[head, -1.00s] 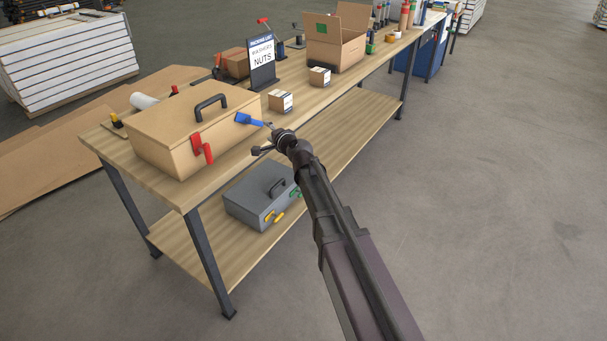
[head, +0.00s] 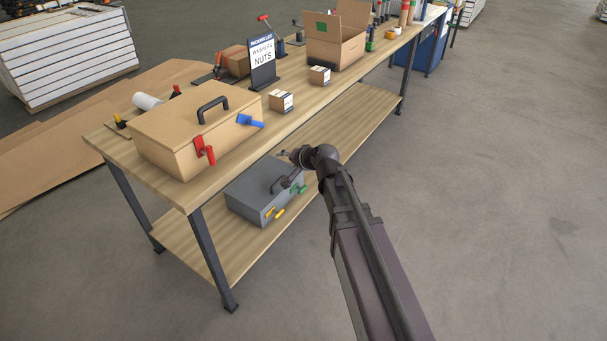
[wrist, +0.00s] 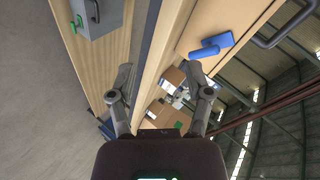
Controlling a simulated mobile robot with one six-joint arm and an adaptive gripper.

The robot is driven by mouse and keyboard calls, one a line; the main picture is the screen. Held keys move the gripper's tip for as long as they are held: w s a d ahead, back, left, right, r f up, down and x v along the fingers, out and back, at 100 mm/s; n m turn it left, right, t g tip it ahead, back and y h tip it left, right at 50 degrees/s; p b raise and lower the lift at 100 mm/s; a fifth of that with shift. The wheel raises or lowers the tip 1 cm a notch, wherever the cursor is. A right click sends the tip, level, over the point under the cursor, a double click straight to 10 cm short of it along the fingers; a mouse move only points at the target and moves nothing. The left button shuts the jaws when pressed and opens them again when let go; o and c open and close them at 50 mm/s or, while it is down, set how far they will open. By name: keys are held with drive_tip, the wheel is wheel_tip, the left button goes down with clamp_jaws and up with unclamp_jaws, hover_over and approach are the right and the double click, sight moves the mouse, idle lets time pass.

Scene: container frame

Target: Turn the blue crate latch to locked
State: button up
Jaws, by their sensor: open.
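The blue latch (head: 250,121) is on the front of the tan crate (head: 172,153), near its right end, and sticks out to the right, slightly downward. In the wrist view the blue latch (wrist: 211,47) shows at the upper right, ahead of the fingertips and to their right. The red latch (head: 205,150) on the same crate front hangs down. My gripper (head: 292,155) is in front of the table edge, below and right of the blue latch and apart from it. In the wrist view my gripper (wrist: 163,82) has its two fingers spread with nothing held between them.
A grey case (head: 255,195) with yellow and green latches stands on the lower shelf (head: 340,130), close to my gripper. Small boxes (head: 281,101), a washers-and-nuts sign (head: 262,62) and an open carton (head: 335,45) stand on the tabletop. The floor on the right is clear.

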drive_tip(key=s+d+f+n+g+h+p, duration=0.2)
drive_tip(key=s+d+g, duration=0.1)
drive_tip(key=s, duration=0.3)
drive_tip(key=shift+s+d+n, duration=0.25)
drive_tip(key=shift+d+n, duration=0.05)
drive_tip(key=shift+d, duration=0.55)
drive_tip(key=s+d+f+n+g+h, duration=0.2)
drive_tip(key=s+d+f+g+h, duration=0.2)
drive_tip(key=s+d, duration=0.8)
drive_tip(key=s+g+h, duration=0.1)
drive_tip(key=s, duration=0.2)
drive_tip(key=shift+d+n+g, duration=0.2)
drive_tip(key=shift+n+g, duration=0.1)
drive_tip(key=shift+g, duration=0.1)
drive_tip(key=shift+c, duration=0.3)
drive_tip(key=shift+c, duration=0.3)
drive_tip(key=shift+s, duration=0.1)
